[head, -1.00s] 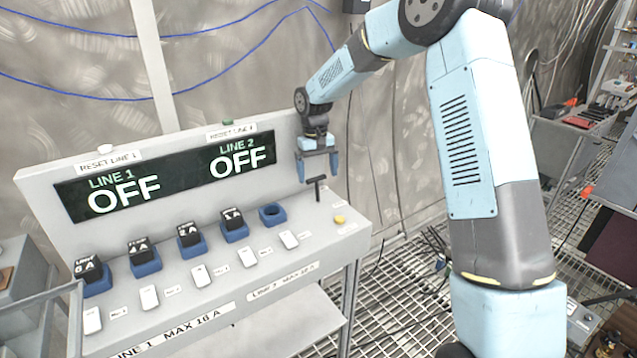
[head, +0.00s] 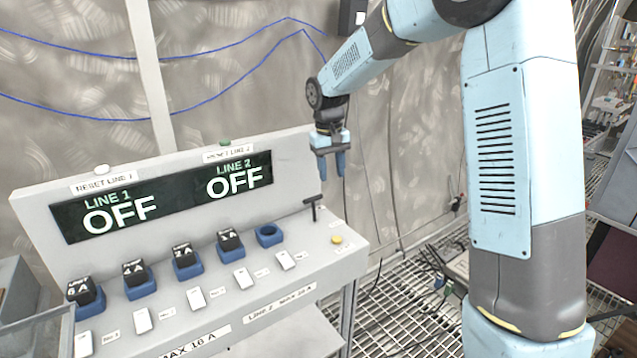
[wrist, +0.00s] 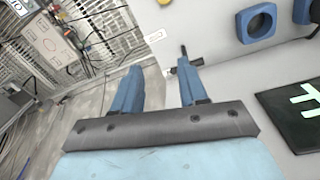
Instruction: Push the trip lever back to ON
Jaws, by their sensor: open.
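The trip lever (head: 314,208) is a small black T-shaped handle standing on the right part of the grey console (head: 215,312). The LINE 1 and LINE 2 display (head: 165,200) reads OFF twice. My gripper (head: 332,174) is open and empty, fingers pointing down, above and slightly right of the lever in the head view. In the wrist view, the lever (wrist: 184,51) shows just beyond the right fingertip of my gripper (wrist: 158,72). Whether they touch is hard to tell, but the head view shows a gap. The lever's ON marking is not readable.
Several black blocks sit in blue sockets (head: 187,265) along the console, and one socket (head: 269,235) is empty. White switches (head: 243,278) and a yellow button (head: 337,240) are in front. A dark wall box (head: 352,18) hangs above. Grated floor (head: 400,290) lies right.

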